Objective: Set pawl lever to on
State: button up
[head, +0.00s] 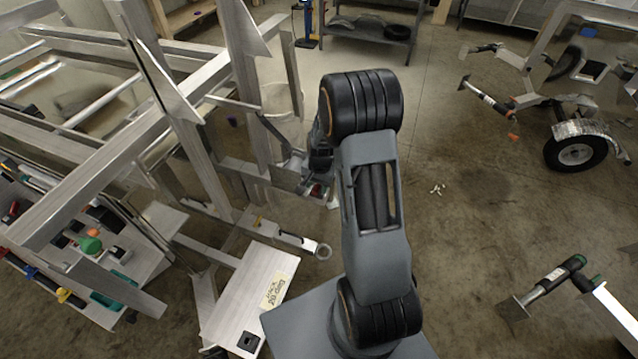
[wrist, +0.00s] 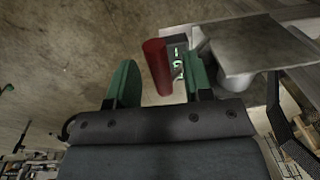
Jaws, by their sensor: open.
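A red cylindrical handle, which looks like the pawl lever (wrist: 156,68), shows in the wrist view beside a dark block with a green-and-white mark (wrist: 179,52). My gripper (wrist: 160,62) is open, with one green finger on each side of the red handle in the picture. The handle lies nearer the right finger; I cannot tell whether they touch. In the head view a small red part (head: 316,190) shows below my gripper (head: 318,168), at the end of the trailer frame. My arm hides much of this area.
Aluminium trailer frame (head: 110,165) fills the left of the head view, with a pale labelled plate (head: 250,300) near my base. In the wrist view a metal plate (wrist: 262,45) stands close to the right finger. Open concrete floor (head: 455,230) lies to the right.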

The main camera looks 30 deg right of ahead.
grip_shut()
